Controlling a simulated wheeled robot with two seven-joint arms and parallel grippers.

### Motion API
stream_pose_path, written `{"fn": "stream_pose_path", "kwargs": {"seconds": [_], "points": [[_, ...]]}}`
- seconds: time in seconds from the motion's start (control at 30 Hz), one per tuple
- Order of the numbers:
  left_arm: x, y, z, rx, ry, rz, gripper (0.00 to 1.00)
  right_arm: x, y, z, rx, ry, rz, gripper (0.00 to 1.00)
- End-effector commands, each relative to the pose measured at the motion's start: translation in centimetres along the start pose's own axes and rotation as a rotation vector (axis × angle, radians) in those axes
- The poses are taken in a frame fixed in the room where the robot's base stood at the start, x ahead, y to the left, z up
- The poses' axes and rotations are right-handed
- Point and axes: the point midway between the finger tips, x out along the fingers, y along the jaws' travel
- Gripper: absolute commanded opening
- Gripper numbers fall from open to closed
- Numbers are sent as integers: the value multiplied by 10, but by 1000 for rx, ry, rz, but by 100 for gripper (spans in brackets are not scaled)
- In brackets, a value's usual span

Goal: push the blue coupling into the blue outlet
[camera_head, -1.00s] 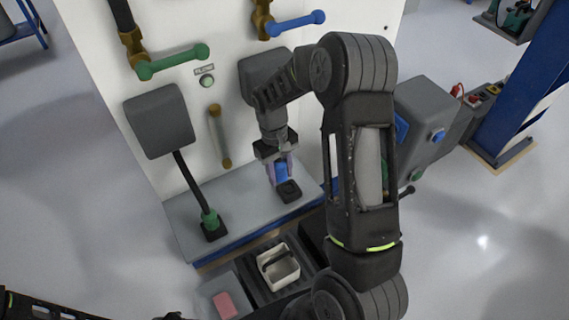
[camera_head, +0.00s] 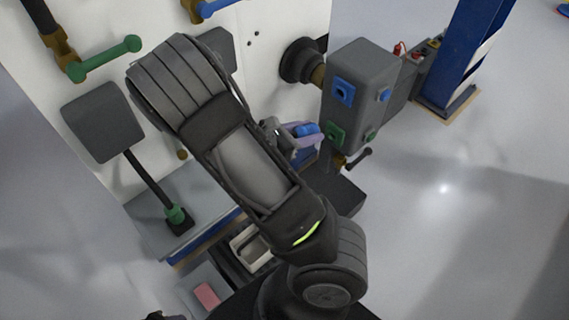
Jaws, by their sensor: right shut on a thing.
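The blue outlet (camera_head: 343,92) is a blue square socket on the front face of the grey box at the upper right. The blue coupling (camera_head: 307,129) is in my right gripper (camera_head: 296,134), which is shut on it. The coupling is below and left of the outlet, apart from it, and lies roughly sideways with its blue end to the right. My right arm hides part of the gripper and whatever trails from the coupling. My left gripper cannot be made out; only a dark bit of my left arm shows at the bottom edge.
The grey box (camera_head: 362,60) also carries a green outlet (camera_head: 336,135) below the blue one. A blue lever (camera_head: 216,6) and a green lever (camera_head: 104,59) are on the white panel (camera_head: 272,75).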

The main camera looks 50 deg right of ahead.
Motion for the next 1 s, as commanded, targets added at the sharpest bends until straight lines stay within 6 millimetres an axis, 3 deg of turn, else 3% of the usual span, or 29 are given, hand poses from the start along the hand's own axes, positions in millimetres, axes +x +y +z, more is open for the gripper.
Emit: {"fn": "stream_pose_path", "kwargs": {"seconds": [0.1, 0.2, 0.43, 1.0], "points": [[0, 0, 0, 0, 0, 0, 36, 2, 11, 35, -37, -172, 107, 0], [0, 0, 0, 0, 0, 0, 36, -1, 18, 43, -36, -277, 136, 0], [0, 0, 0, 0, 0, 0, 36, -1, 18, 44, -24, -357, 134, 0], [0, 0, 0, 0, 0, 0, 36, 4, 18, 45, -21, -356, 132, 0]]}}
